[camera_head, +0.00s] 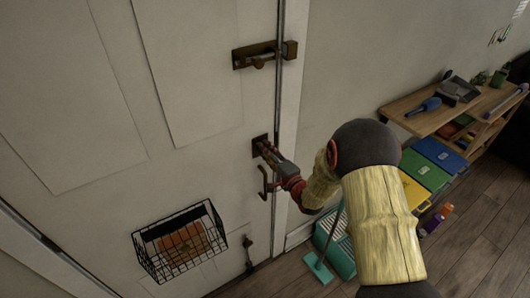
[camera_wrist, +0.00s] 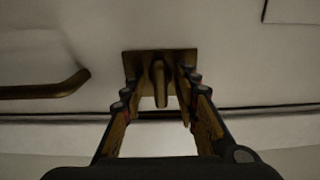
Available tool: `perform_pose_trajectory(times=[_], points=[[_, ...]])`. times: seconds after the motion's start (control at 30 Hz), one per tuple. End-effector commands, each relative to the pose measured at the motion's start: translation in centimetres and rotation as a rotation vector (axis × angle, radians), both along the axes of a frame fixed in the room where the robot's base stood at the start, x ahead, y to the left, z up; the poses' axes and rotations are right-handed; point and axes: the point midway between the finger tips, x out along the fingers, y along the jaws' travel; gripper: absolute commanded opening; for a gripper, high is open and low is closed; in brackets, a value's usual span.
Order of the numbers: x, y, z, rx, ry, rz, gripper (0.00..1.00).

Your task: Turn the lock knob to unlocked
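The lock knob (camera_wrist: 159,84) is a small brass thumb-turn on a square brass plate (camera_wrist: 132,62), seen close in the wrist view. In the head view the lock plate (camera_head: 259,142) is at the door's right edge, partly hidden by my gripper (camera_head: 268,154). In the wrist view my gripper (camera_wrist: 158,92) has its two fingers apart, one on each side of the knob. The right finger is very near the plate; I cannot tell whether either finger touches the knob.
A brass door handle (camera_wrist: 45,88) lies left of the lock in the wrist view. A sliding bolt (camera_head: 264,54) is above it in the head view, and a wire basket (camera_head: 160,264) hangs lower on the door. Shelves (camera_head: 405,111) and a teal bin (camera_head: 338,252) stand right.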

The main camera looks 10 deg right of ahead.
Motion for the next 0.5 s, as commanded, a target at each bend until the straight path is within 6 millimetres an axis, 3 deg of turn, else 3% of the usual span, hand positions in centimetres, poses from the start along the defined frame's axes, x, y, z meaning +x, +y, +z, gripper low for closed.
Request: perform_pose_trajectory(times=[0.23,0.5], points=[[0.11,0.04,0.01,0.000,0.000,0.000,0.30],[0.10,0.03,0.01,-0.001,0.000,0.000,0.16]])
